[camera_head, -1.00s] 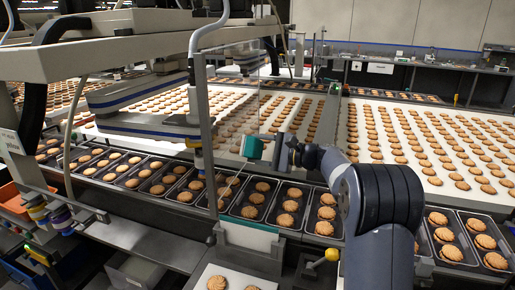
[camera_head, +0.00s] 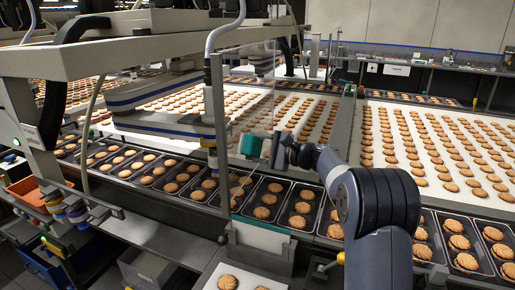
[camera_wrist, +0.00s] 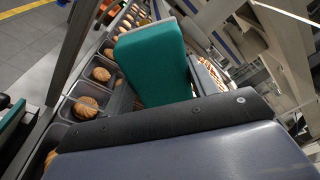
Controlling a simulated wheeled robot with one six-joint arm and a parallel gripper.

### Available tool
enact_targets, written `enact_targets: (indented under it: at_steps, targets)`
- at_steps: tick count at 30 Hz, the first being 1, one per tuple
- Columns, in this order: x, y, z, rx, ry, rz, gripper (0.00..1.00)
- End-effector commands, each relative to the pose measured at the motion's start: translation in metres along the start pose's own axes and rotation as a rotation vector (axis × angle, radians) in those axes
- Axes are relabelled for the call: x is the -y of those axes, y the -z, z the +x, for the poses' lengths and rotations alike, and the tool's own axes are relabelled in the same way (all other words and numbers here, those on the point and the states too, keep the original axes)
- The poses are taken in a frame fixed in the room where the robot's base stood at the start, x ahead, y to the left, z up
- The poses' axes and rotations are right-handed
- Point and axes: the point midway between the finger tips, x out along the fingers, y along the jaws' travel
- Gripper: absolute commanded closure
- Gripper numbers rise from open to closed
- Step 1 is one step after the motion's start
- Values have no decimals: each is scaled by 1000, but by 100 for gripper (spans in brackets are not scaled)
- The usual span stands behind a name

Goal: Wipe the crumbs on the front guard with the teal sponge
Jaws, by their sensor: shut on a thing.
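The teal sponge (camera_head: 251,145) is in my gripper (camera_head: 267,149), which is shut on it, near the middle of the head view. In the wrist view the sponge (camera_wrist: 152,65) stands out beyond the dark gripper body, its broad teal face in sight and a pale edge along its top. The front guard looks like the clear panel (camera_head: 243,95) beside the grey upright post. The sponge shows close to the panel's lower part; I cannot tell whether they touch. I cannot make out crumbs on the panel.
Black trays of biscuits (camera_head: 245,212) run in a row below my gripper. White belts with biscuits (camera_head: 440,145) lie behind. A grey post (camera_head: 218,130) and overhead frame (camera_head: 150,45) stand at left. A yellow knob (camera_head: 341,258) is near my arm.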

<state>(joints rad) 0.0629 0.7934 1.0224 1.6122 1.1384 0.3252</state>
Motion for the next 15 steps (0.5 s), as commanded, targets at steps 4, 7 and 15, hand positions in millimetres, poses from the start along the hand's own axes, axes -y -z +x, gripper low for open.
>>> enact_targets:
  at_steps: [4,7,15]
  targets:
    - [0,0,0,0,0,0,63]
    - [0,0,0,0,0,0,63]
    - [0,-1,5,0,0,-1,63]
